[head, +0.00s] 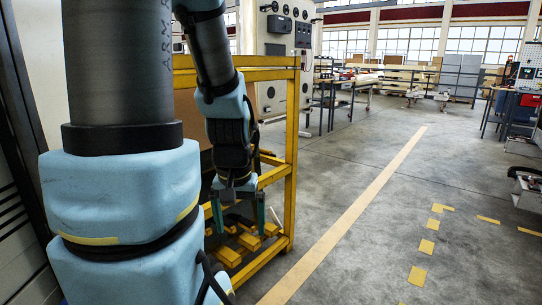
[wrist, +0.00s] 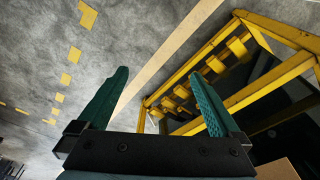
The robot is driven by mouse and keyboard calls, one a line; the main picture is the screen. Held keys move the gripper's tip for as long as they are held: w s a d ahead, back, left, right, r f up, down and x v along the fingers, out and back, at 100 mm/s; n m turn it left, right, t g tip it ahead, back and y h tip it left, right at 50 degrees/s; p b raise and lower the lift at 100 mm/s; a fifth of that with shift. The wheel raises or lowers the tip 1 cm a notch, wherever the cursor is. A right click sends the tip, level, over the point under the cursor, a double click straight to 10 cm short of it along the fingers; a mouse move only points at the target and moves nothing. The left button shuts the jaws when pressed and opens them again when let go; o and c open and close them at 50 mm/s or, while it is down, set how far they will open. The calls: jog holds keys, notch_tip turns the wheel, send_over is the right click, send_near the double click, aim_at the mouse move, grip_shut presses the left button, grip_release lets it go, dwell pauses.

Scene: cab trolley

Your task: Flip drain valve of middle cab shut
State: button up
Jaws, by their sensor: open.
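My gripper (wrist: 158,105) is open and empty in the wrist view, its two green fingers spread wide. In the head view my gripper (head: 240,212) points down in front of a yellow frame trolley (head: 290,160). The trolley also shows in the wrist view (wrist: 245,97), to the right of and beyond the fingers. I cannot make out a cab or a drain valve in either view. My arm hides much of the left of the head view.
A grey panel (head: 277,50) with dials stands behind the trolley. Workbenches (head: 345,88) stand farther back, and a red-and-blue bench (head: 520,100) is at the right. The concrete floor (head: 370,190) with yellow markings is clear right of the trolley.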

notch_tip(320, 180, up, 10)
jog(key=p, duration=0.8)
jog(key=shift+r+p, duration=0.25)
jog(key=shift+p, duration=0.05)
